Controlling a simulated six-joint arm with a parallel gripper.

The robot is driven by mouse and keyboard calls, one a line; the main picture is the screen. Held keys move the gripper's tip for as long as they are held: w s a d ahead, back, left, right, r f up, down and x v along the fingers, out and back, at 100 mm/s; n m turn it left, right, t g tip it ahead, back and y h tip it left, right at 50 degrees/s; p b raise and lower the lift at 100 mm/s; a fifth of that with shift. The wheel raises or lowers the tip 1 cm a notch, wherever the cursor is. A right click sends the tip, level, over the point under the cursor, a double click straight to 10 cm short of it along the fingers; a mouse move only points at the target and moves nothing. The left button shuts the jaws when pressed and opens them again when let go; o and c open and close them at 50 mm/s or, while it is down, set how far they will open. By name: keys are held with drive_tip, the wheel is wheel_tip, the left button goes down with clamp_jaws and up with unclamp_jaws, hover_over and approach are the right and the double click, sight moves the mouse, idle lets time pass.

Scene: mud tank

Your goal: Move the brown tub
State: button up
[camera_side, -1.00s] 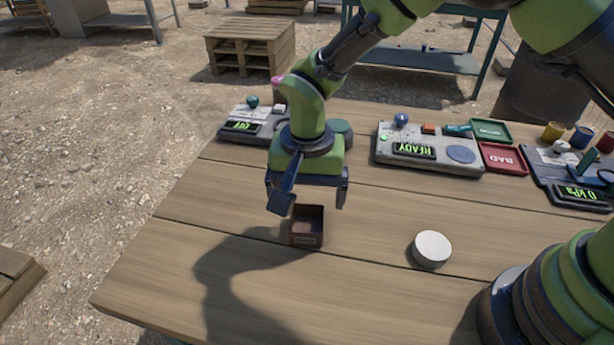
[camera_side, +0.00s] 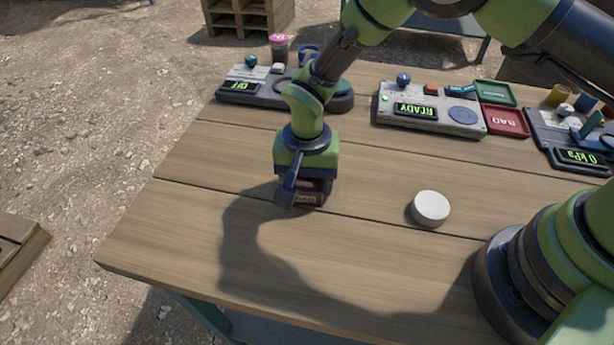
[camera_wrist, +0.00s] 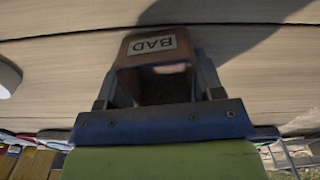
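The brown tub (camera_side: 308,199) stands on the wooden table, mostly covered by my gripper in the side view. In the wrist view the tub (camera_wrist: 152,46) is a small open box with a white label reading BAD; its inside is dark. My gripper (camera_side: 303,189) is low over it, pointing down. In the wrist view my gripper (camera_wrist: 158,84) has one finger on each side of the tub, very close to its walls. Whether both fingers press on it cannot be made out. The tub appears to rest on the table.
A white round disc (camera_side: 431,207) lies to the right. Behind are a READY panel (camera_side: 432,108), a green tray (camera_side: 495,93), a red BAD tray (camera_side: 505,121), an OFF device (camera_side: 250,88) and a kPa gauge (camera_side: 578,155). The table's front left is clear.

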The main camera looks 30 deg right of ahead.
sight(363, 201)
drive_tip(key=shift+c, duration=1.1)
drive_tip(key=shift+s+d, duration=3.35)
drive_tip(key=shift+d, duration=0.15)
drive_tip(key=o, duration=1)
wheel_tip(363, 201, up, 10)
